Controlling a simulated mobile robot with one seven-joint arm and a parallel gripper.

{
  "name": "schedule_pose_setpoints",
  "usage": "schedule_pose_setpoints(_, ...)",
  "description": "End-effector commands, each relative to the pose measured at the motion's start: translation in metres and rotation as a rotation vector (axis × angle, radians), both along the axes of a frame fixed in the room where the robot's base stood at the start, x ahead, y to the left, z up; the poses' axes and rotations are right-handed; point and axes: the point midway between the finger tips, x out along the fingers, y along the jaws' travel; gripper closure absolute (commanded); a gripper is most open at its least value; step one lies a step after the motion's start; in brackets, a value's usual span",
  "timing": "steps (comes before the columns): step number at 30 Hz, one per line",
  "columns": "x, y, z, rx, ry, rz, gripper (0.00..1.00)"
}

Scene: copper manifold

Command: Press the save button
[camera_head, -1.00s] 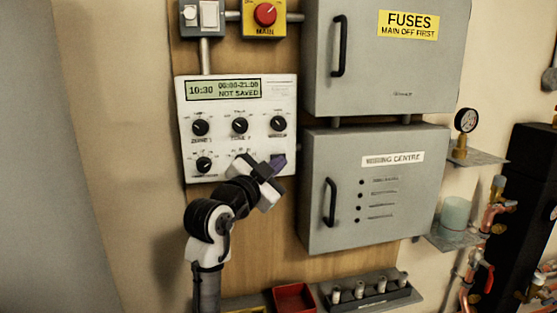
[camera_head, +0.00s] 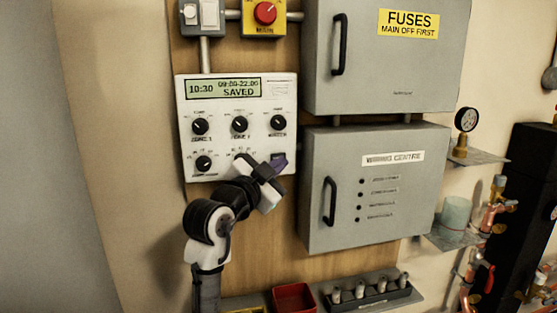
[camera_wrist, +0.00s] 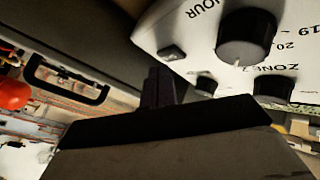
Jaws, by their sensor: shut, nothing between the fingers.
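The white control panel (camera_head: 236,146) is on the wooden board, and its green display (camera_head: 223,89) reads 10:30 and SAVED. The save button (camera_head: 278,157) looks like the dark square at the panel's lower right, partly hidden by my gripper (camera_head: 279,164). In the wrist view a small dark square button (camera_wrist: 172,53) sits on the white panel face, just beyond the tip of my gripper (camera_wrist: 158,75). A narrow gap seems to show between them there. My gripper is shut and empty, with its purple fingertips in front of the panel's lower right.
Several black knobs (camera_head: 240,125) sit on the panel. A grey wiring centre box (camera_head: 310,170) with a black handle (camera_head: 330,202) stands close right of my gripper. The fuse box (camera_head: 375,75) is above it. A red tray (camera_head: 293,298) and a shelf of cylinders are below.

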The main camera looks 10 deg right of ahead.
Motion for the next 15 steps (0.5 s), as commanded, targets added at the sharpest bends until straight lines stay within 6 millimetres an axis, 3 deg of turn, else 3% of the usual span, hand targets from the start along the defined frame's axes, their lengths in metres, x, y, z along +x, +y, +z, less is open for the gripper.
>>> schedule_pose_setpoints(15, -0.013, 0.0, 0.0, 0.001, -0.002, 0.0, 1.0)
